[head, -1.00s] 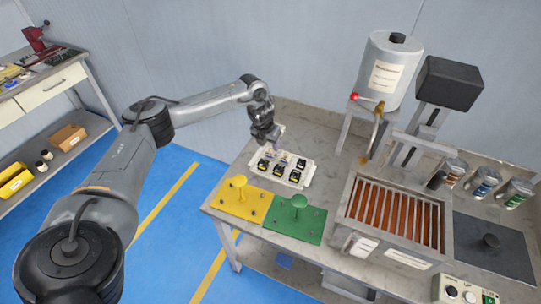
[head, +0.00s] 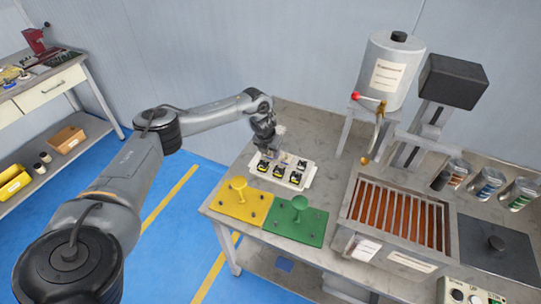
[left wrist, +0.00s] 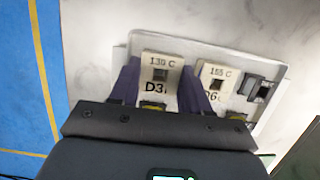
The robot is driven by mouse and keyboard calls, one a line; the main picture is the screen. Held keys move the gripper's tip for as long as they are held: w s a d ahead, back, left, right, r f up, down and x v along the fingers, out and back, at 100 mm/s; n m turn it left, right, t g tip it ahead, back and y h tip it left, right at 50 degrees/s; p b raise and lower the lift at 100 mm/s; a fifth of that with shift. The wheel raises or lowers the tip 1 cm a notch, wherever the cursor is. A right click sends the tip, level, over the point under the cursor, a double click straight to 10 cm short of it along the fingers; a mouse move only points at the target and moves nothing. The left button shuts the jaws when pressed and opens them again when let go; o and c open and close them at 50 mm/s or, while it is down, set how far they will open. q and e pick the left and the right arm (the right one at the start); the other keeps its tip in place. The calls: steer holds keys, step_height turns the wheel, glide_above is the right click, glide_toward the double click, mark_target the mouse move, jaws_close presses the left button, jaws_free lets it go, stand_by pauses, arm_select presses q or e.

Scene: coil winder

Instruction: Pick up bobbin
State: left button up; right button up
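A white tray (head: 309,178) with several small bobbins stands on the bench left of the grilled box. The bobbins have black and yellow parts and pale labelled tops. My left gripper (head: 271,150) points down at the tray's back left. In the left wrist view its two purple fingers (left wrist: 160,85) stand apart on either side of a bobbin (left wrist: 161,68) marked "130 C". The fingers are very close to its sides; contact is not clear. A second bobbin (left wrist: 217,80), marked "155 C", is just right of the right finger. My right gripper is not in view.
A yellow plate (head: 228,205) and a green plate (head: 312,228), each with a post, lie in front of the tray. A box with a slatted top (head: 395,215) and a grey canister (head: 388,70) stand to the right. Bare bench lies behind the tray.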

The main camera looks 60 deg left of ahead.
arm_select(q)
steer(key=shift+c, duration=0.7)
steer(key=shift+r+p, duration=0.3)
steer(key=shift+r, duration=0.55)
step_height(320, 180, up, 2)
steer(key=shift+r+p, duration=0.2)
steer(key=shift+p, duration=0.25)
steer(key=w+d+r+p, duration=0.2)
steer(key=w+d+r, duration=0.5)
steer(key=w, duration=0.1)
steer(key=shift+w+d, duration=0.35)
steer(key=shift+d, duration=0.05)
steer(key=shift+f, duration=0.1)
